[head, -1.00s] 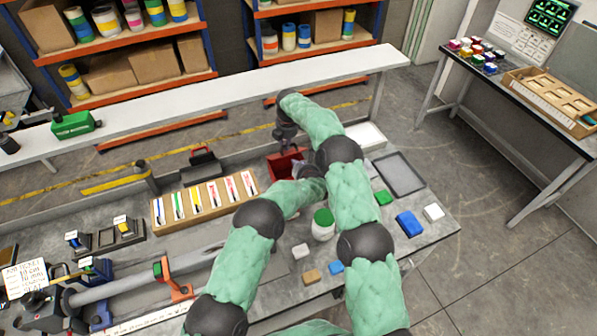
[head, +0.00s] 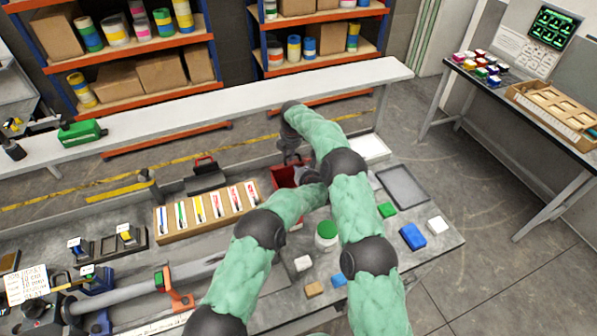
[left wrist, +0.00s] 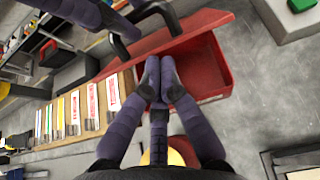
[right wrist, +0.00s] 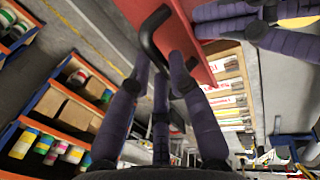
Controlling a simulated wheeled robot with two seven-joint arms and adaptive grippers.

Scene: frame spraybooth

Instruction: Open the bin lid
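The red bin (head: 283,177) stands at the back of the bench, partly hidden by my arms in the head view. In the left wrist view its red lid (left wrist: 195,38) slants above the open bin body (left wrist: 208,72), whose inside shows. A black bar handle (left wrist: 158,14) sits on the lid; it also shows in the right wrist view (right wrist: 150,38). My right gripper (right wrist: 160,62) has its fingers at this handle; how tightly they close on it is unclear. My left gripper (left wrist: 160,68) has its fingertips close together over the bin's opening, with nothing visible between them.
A box of colored tags (head: 210,205) stands left of the bin. A green-capped jar (head: 327,233), small blocks and a grey tray (head: 403,187) lie to the right. A white ledge (head: 250,95) runs behind the bench.

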